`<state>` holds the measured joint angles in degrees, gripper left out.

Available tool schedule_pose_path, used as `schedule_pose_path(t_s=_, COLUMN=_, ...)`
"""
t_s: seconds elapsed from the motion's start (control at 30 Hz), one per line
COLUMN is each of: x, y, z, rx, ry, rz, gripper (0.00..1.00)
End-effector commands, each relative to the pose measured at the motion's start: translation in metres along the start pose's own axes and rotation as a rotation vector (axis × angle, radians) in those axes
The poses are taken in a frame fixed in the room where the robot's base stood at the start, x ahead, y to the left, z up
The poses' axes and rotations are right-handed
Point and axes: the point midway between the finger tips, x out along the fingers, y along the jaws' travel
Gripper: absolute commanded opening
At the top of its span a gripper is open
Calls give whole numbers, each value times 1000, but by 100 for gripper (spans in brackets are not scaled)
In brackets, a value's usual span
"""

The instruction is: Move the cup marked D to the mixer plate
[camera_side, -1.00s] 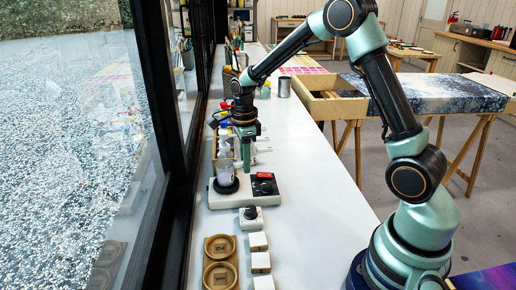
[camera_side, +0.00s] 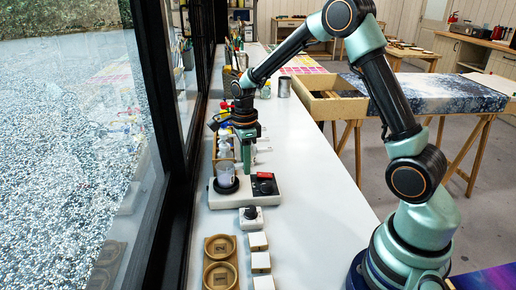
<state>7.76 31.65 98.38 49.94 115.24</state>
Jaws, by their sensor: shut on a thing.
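A small pale translucent cup (camera_side: 226,174) is at the round black mixer plate (camera_side: 226,187), on the left end of a white device. It looks upright; I cannot tell whether its base touches the plate. No letter can be read on it at this size. My gripper (camera_side: 237,170) points down at the device and is shut on the cup. One green finger shows on the cup's right side; the other finger is hidden.
A knob box (camera_side: 251,218), several white blocks (camera_side: 260,262) and a wooden holder with round recesses (camera_side: 220,262) stand in front. Bottles and a rack are behind. The window frame is close on the left.

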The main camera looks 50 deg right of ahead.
Motion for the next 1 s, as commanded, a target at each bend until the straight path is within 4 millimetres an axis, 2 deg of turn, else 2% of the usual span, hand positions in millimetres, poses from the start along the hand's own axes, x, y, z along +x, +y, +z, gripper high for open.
schedule_pose_path(t_s=0.27, x=6, y=0, z=0, rx=0, ry=1, rz=2, gripper=0)
schedule_pose_path(t_s=0.3, x=6, y=0, z=0, rx=0, ry=1, rz=1, gripper=27)
schedule_pose_path(t_s=0.37, x=6, y=0, z=0, rx=0, ry=0, rz=1, gripper=50)
schedule_pose_path(t_s=0.4, x=5, y=0, z=0, rx=0, ry=0, rz=1, gripper=54)
schedule_pose_path(t_s=0.77, x=1, y=0, z=0, rx=0, ry=0, rz=-1, gripper=54)
schedule_pose_path(t_s=0.87, x=-10, y=-1, z=0, rx=0, ry=-1, rz=-3, gripper=54)
schedule_pose_path(t_s=1.0, x=-36, y=-1, z=1, rx=0, ry=-3, rz=-6, gripper=54)
